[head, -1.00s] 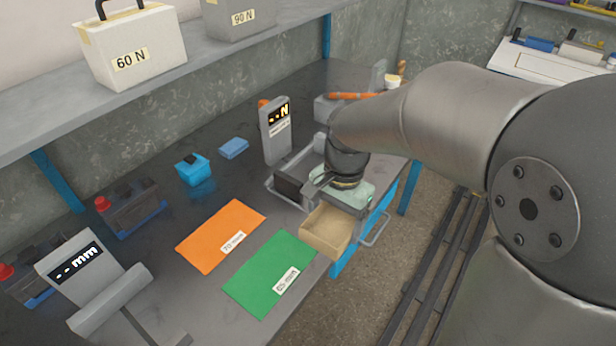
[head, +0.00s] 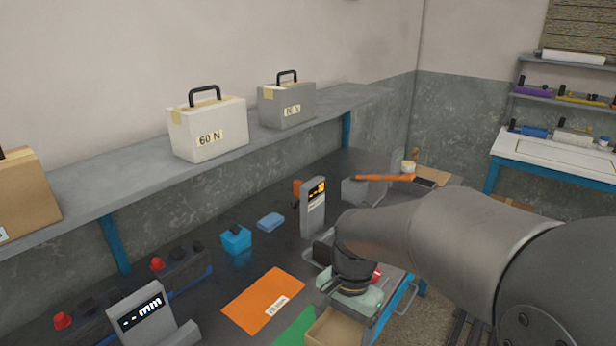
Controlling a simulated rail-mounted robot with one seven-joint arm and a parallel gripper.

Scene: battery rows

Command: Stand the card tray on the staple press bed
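The card tray is an open tan box (head: 333,329) at the bottom of the head view, cut off by the frame edge. My gripper (head: 350,303) is pale green and points down just behind the tray, overlapping its far rim. Its fingertips are hidden, so I cannot tell whether they are shut on the tray. At the back of the bench, a grey block with a long orange lever (head: 385,178) may be the staple press. I cannot make out its bed clearly behind my arm.
A grey post with an N display (head: 313,205) stands behind my gripper. An orange mat (head: 263,300) and green mat (head: 297,328) lie left of the tray. A blue box (head: 235,239), a blue pad (head: 270,221) and an mm gauge (head: 140,312) are farther left.

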